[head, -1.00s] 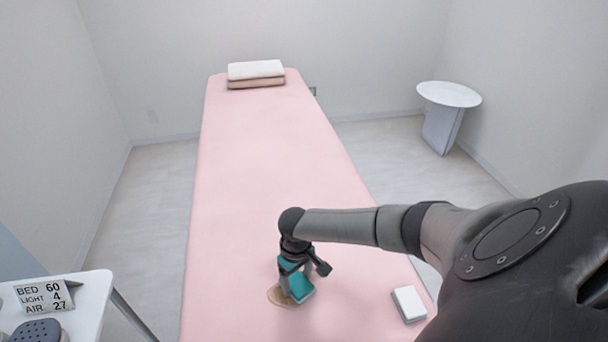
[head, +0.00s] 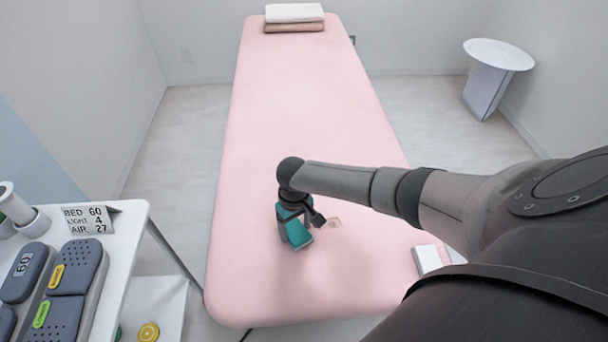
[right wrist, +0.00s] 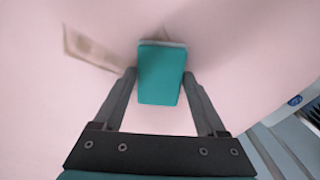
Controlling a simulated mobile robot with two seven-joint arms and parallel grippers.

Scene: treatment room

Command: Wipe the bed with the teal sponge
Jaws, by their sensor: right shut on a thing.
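The bed (head: 290,130) has a pink cover and runs away from me. My right gripper (head: 296,228) is over its near part, shut on the teal sponge (head: 297,236). In the right wrist view the sponge (right wrist: 160,75) sits between the two fingers, with a pale grey layer at its far edge. I cannot tell whether it touches the cover. A faint brownish stain (head: 335,223) lies on the cover just right of the sponge; it also shows in the right wrist view (right wrist: 92,48). My left gripper is not in view.
A white block (head: 427,259) lies at the bed's near right edge. Folded towels (head: 294,14) lie at the far end. A white trolley (head: 125,230) with a sign (head: 90,219) and grey devices (head: 75,270) stands at left. A round side table (head: 498,54) stands back right.

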